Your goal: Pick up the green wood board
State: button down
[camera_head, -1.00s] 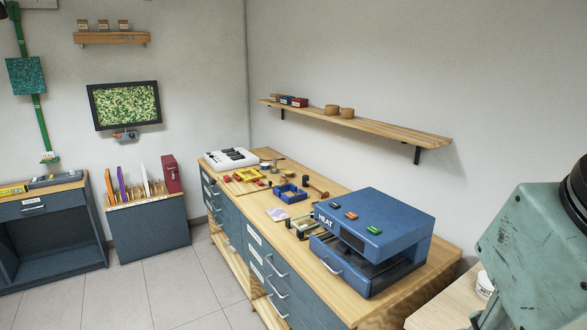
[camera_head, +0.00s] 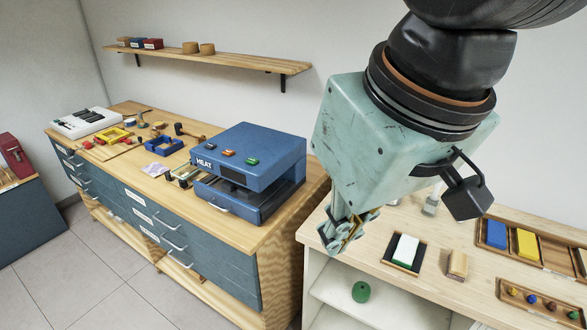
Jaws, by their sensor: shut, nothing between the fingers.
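I cannot make out a plainly green wood board in the current head view. On the pale bench at right, a small dark board (camera_head: 416,262) carries a white block (camera_head: 407,246) with a green lower edge; I cannot tell whether this is the board. My gripper (camera_head: 337,246) points down near the left edge of that bench, left of the dark board. It is shut and empty. My wrist and arm hide part of the bench behind them.
A blue HEAT press (camera_head: 250,165) stands on the wooden workbench (camera_head: 285,215) at left. Right of the dark board are a wooden block (camera_head: 457,266) and a tray (camera_head: 541,262) with blue and yellow blocks. A green ball (camera_head: 361,292) sits on the shelf below.

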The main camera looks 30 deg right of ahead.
jog(key=c, duration=3.4)
grip_release()
jog(key=shift+c, duration=0.2)
jog(key=o, duration=1.6)
jog(key=shift+o, duration=0.2)
jog(key=shift+w, duration=0.1)
